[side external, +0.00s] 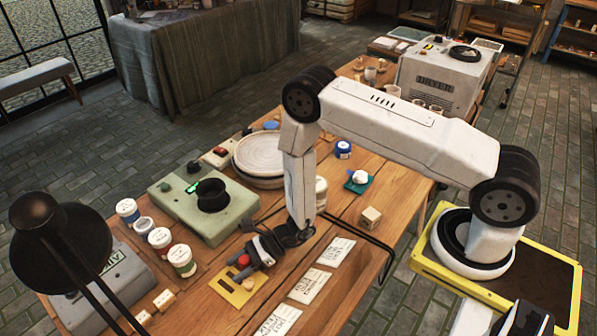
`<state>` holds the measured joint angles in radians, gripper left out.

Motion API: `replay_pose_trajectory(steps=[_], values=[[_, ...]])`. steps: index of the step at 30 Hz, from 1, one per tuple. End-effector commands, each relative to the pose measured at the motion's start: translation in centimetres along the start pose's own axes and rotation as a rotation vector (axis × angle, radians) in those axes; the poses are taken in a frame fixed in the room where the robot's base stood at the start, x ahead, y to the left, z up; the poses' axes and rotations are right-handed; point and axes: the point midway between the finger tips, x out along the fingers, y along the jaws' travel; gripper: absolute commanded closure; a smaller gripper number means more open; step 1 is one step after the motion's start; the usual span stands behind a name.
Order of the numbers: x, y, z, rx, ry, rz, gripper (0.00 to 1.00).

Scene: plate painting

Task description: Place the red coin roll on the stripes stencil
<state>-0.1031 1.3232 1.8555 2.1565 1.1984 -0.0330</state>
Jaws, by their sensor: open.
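My gripper (250,262) hangs low over the near part of the wooden table, its dark jaws pointing left. It is open. A small red rounded thing (243,260), which looks like the red coin roll, shows at the jaw tips; I cannot tell whether it is between the fingers or touching them. A yellow flat plate (232,292) lies just below the jaw tips and is partly hidden by them. It may be a stencil, but its cut pattern is too small to read, so I cannot tell which one is the stripes stencil.
White printed cards (310,285) lie right of the gripper. A green machine with a black cup (212,195), paint jars (160,238) and stacked plates (262,155) stand behind and left. A black lamp (60,245) blocks the left foreground.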

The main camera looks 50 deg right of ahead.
Motion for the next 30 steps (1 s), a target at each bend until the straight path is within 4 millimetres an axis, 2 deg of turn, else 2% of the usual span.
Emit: replay_pose_trajectory(steps=[7, 21, 30], values=[[-1.8, -0.1, 0.1, 0.001, 0.000, -0.003, 0.45], [-8.4, -0.1, 0.1, 0.002, 0.001, -0.003, 0.45], [-11.4, -0.1, 0.1, 0.000, 0.000, -0.002, 0.45]])
